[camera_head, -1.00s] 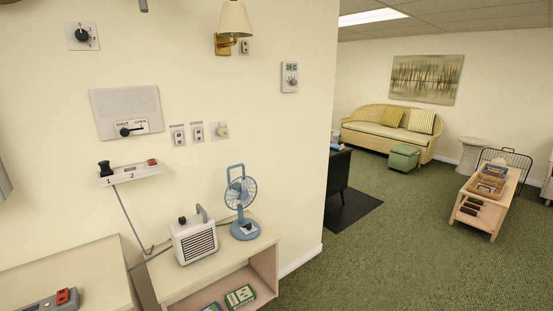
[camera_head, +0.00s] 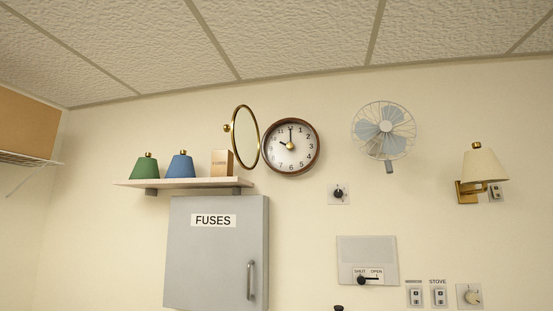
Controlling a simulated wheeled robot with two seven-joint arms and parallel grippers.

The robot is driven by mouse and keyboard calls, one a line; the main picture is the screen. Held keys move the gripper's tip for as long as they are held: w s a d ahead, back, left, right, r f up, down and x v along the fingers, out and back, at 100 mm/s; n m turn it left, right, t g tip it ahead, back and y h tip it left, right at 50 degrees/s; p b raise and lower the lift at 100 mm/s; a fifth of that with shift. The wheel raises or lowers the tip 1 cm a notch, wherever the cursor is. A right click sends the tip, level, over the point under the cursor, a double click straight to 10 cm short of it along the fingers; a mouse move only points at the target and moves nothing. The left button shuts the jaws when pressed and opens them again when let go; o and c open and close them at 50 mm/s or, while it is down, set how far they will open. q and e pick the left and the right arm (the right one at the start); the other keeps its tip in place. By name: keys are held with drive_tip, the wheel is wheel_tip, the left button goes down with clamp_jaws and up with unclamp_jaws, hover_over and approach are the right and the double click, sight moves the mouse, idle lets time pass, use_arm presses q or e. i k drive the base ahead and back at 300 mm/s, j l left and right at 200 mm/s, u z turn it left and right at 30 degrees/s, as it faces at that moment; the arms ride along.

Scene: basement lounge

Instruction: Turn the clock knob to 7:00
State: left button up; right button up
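The round wall clock (camera_head: 306,160) has a dark brown rim and a white face, high on the wall. Its short hand points to about 10 and its long hand to 12, so it reads about 10:00. A small brass knob (camera_head: 290,146) sits at the centre of the face. A round brass-framed cover (camera_head: 236,137) stands swung out at the clock's left side, with a small brass ball on its edge; the face looks uncovered. Neither of my grippers is in view.
Left of the clock, a shelf (camera_head: 165,183) holds a green shade, a blue shade and a small box above a grey FUSES cabinet (camera_head: 215,265). A wall fan (camera_head: 385,128), dial (camera_head: 339,193), SHUT/OPEN panel (camera_head: 367,252) and lamp (camera_head: 482,166) are to the right.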

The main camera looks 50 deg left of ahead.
sight(289, 146)
drive_tip(key=k+j+u, duration=0.15)
drive_tip(key=j, duration=0.2)
drive_tip(key=k+j+u, duration=0.1)
drive_tip(key=k+j, duration=0.15)
drive_tip(key=k+j+u, duration=0.15)
drive_tip(key=j, duration=0.3)
drive_tip(key=k+j+u, duration=0.1)
drive_tip(key=j, duration=0.25)
drive_tip(key=k+j+u, duration=0.15)
drive_tip(key=j, duration=0.25)
drive_tip(key=k+j+u, duration=0.1)
drive_tip(key=j, duration=0.3)
drive_tip(key=l, duration=0.5)
drive_tip(key=i+l, duration=0.2)
drive_tip(key=i+l+u, duration=0.1)
drive_tip(key=l, duration=0.35)
drive_tip(key=i+l, duration=0.2)
drive_tip(key=l, duration=0.15)
drive_tip(key=i+l+u, duration=0.1)
drive_tip(key=i+l, duration=0.25)
drive_tip(key=l, duration=0.3)
drive_tip(key=i+l+u, duration=0.1)
drive_tip(key=l, duration=0.25)
drive_tip(key=i+l, duration=0.2)
drive_tip(key=l, duration=0.2)
drive_tip(key=j+u, duration=0.05)
